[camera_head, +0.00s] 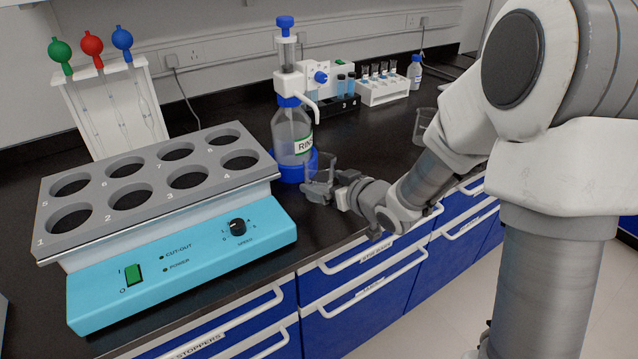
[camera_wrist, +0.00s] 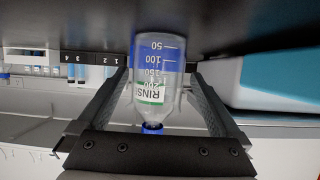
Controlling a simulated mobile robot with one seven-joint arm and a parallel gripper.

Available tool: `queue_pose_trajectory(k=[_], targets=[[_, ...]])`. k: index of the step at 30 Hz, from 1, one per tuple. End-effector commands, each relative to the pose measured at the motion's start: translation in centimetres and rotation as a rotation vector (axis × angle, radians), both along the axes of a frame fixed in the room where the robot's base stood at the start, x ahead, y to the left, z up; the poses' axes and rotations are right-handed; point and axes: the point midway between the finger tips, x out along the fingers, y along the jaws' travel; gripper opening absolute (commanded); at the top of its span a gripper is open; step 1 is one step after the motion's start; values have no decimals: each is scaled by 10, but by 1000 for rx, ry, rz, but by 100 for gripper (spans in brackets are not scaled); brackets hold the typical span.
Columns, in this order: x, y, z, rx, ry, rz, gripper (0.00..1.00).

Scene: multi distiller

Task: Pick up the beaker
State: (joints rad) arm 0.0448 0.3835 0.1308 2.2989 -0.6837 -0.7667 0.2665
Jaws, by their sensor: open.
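A clear glass beaker (camera_head: 318,188) stands on the black bench near its front edge, just in front of the rinse bottle. In the wrist view the beaker (camera_wrist: 168,72) shows its graduation marks upside down, with the rinse bottle visible through and behind it. My gripper (camera_head: 336,190) is at the beaker, reaching in from the right. In the wrist view my gripper's fingers (camera_wrist: 160,82) are open, one on each side of the beaker. I cannot tell whether either finger touches the glass.
The rinse bottle (camera_head: 292,135) with a blue-topped dispenser stands close behind the beaker. A turquoise heater with a grey block of numbered wells (camera_head: 180,255) is to the left. A white rack of vials (camera_head: 382,92) stands at the back. Another glass vessel (camera_head: 424,122) is partly behind my arm.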

Motion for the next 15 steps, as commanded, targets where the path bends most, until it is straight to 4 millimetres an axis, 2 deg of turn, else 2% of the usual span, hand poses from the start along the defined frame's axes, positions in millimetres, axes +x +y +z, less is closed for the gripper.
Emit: queue_pose_trajectory(k=[1,6,15], targets=[[7,4,-7,1,-1,1,100],[24,15,-15,0,0,1,100],[29,17,-15,1,-1,0,100]])
